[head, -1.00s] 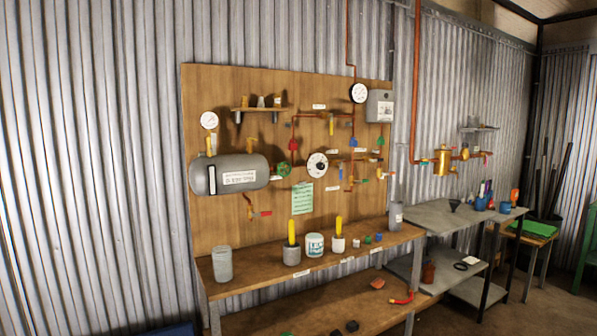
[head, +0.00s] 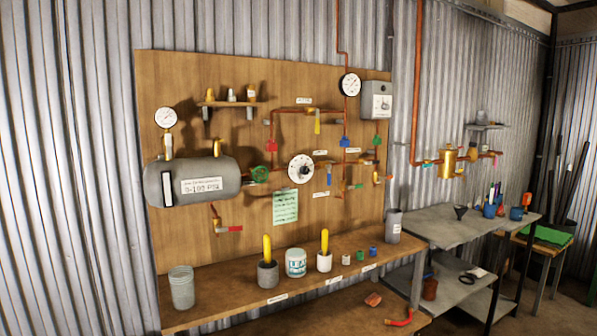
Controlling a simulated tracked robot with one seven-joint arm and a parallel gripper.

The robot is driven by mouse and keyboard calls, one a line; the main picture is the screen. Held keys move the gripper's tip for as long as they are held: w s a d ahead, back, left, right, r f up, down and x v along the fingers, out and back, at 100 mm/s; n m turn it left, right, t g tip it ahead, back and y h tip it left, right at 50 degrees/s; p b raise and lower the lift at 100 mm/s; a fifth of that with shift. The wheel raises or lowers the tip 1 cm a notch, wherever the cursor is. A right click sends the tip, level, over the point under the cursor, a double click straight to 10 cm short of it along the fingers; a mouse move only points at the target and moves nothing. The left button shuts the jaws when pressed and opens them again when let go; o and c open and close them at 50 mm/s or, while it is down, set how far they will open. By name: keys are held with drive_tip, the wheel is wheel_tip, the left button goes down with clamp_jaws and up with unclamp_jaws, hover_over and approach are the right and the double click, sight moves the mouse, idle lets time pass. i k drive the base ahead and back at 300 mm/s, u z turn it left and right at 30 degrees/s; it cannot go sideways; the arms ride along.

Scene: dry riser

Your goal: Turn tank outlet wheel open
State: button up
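The tank outlet wheel appears to be the small green handwheel (head: 260,173) on the board, just right of the grey tank (head: 160,187). It sits on the pipework leading from the tank toward the round white dial (head: 301,169). I cannot tell from this distance how far the wheel is turned. My gripper is not in this view, and nothing touches the wheel.
A pressure gauge (head: 166,118) stands above the tank, and a red-handled valve (head: 229,228) hangs below it. The bench (head: 220,310) under the board holds a glass jar (head: 181,288), a white tub (head: 296,262) and yellow-handled tools in pots. A grey table (head: 450,228) stands right.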

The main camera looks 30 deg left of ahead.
sight(260, 174)
drive_tip(key=i, duration=2)
drive_tip(key=u, duration=2.4)
drive_tip(key=k, duration=0.95)
drive_tip(key=u, duration=0.15)
drive_tip(key=i, duration=0.4)
